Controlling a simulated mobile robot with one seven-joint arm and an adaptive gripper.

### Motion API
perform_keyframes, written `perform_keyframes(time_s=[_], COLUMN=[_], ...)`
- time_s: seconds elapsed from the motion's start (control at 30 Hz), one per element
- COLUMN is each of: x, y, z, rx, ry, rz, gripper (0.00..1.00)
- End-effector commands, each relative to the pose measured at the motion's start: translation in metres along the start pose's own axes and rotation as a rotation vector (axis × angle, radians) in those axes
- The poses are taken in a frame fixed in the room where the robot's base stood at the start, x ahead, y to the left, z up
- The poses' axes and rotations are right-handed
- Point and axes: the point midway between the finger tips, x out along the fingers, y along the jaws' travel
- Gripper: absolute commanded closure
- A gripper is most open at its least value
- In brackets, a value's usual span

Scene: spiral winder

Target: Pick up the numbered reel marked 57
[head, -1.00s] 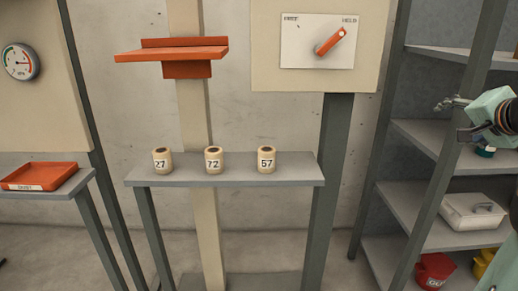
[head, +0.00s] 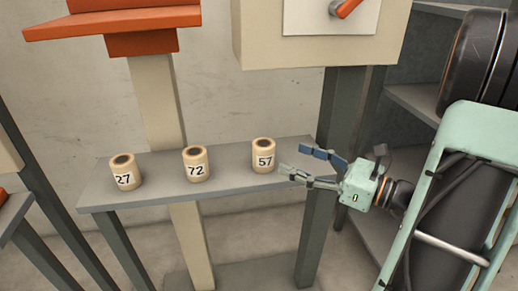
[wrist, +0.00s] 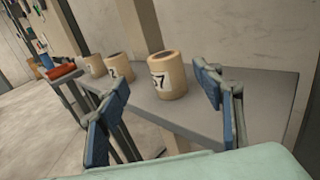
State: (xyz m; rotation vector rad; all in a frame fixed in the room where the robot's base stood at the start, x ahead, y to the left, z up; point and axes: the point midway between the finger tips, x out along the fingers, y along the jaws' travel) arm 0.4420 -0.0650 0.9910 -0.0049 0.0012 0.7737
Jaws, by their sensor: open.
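The reel marked 57 (head: 263,156) is a cream cylinder with a dark hole in its top. It stands upright at the right end of a row of reels on a grey shelf (head: 230,177). My gripper (head: 299,163) is open and empty, just right of reel 57, with its fingers pointing towards it. In the wrist view, reel 57 (wrist: 170,76) shows beyond and between the blue fingertips of my gripper (wrist: 162,95). A gap seems to remain between them. The reel marked 72 (head: 195,164) stands in the middle, and the reel marked 27 (head: 124,172) at the left.
An orange ledge (head: 112,22) juts out above the shelf's left part. A cream panel (head: 318,48) with an orange-handled switch (head: 346,8) hangs above its right part. A dark green post (head: 325,150) stands close behind my gripper. The shelf between the reels is clear.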

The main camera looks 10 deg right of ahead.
Motion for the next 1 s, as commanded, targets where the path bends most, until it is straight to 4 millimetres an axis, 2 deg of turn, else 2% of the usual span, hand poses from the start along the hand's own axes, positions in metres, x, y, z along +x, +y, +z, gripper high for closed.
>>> perform_keyframes(time_s=[0.2,0.47,0.73,0.83,1.0], x=[0.034,0.057,0.095,0.103,0.105], y=[0.002,0.0,-0.006,-0.007,-0.007], z=[0.0,-0.001,-0.005,-0.005,-0.004], rx=[0.007,0.006,0.004,0.004,0.005], ry=[-0.005,-0.004,-0.004,-0.003,-0.003], rz=[0.006,0.004,0.005,0.003,0.001], gripper=[0.39,0.39,0.39,0.39,0.39])
